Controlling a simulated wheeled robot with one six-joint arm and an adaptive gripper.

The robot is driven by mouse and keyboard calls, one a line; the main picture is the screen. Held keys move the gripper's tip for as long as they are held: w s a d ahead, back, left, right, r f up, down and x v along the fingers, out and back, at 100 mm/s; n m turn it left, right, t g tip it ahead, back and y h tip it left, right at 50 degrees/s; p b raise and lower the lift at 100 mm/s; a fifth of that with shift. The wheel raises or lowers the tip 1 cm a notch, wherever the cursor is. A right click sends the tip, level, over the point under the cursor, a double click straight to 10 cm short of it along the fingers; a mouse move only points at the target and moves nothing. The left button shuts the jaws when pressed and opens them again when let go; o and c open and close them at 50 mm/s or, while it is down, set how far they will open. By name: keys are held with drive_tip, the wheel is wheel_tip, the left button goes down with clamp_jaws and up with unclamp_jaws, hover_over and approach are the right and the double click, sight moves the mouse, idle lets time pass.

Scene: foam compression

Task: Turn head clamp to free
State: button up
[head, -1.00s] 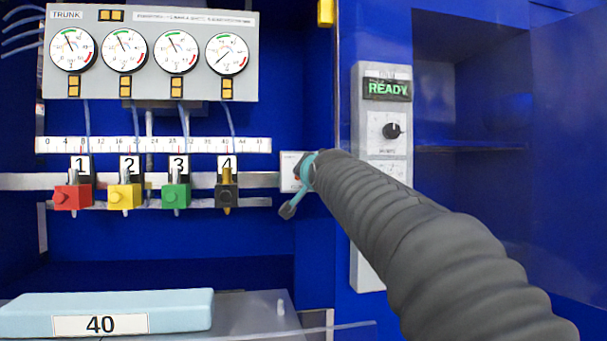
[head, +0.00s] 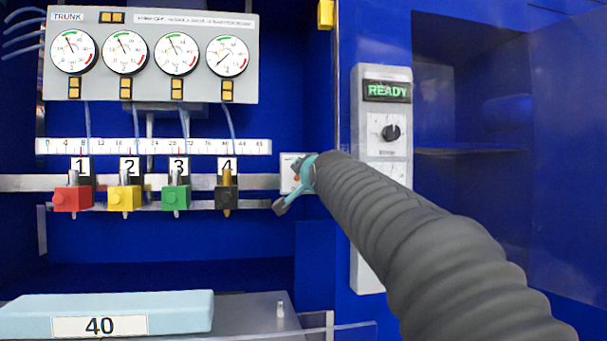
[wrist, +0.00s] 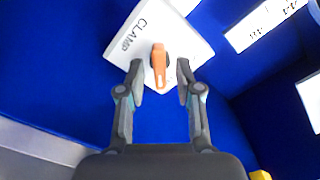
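The head clamp control is an orange lever on a white plate marked CLAMP (wrist: 130,42) on the blue wall. In the wrist view the orange lever (wrist: 159,66) points down the picture, toward my gripper (wrist: 160,80). My gripper is open, with one finger on each side of the lever's lower end and gaps to both. In the head view the plate (head: 288,176) shows just left of my gripper (head: 288,190), and my arm hides part of it. Any free or locked marking is not readable.
Red (head: 72,198), yellow (head: 124,197), green (head: 176,196) and black (head: 227,198) blocks sit on a rail to the left, under a gauge panel (head: 150,92). A foam block marked 40 (head: 180,313) lies below. A panel reading READY (head: 387,91) stands right.

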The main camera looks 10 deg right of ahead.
drive_tip(key=shift+s, duration=0.1)
drive_tip(key=s, duration=1.1)
drive_tip(key=shift+s, duration=0.4)
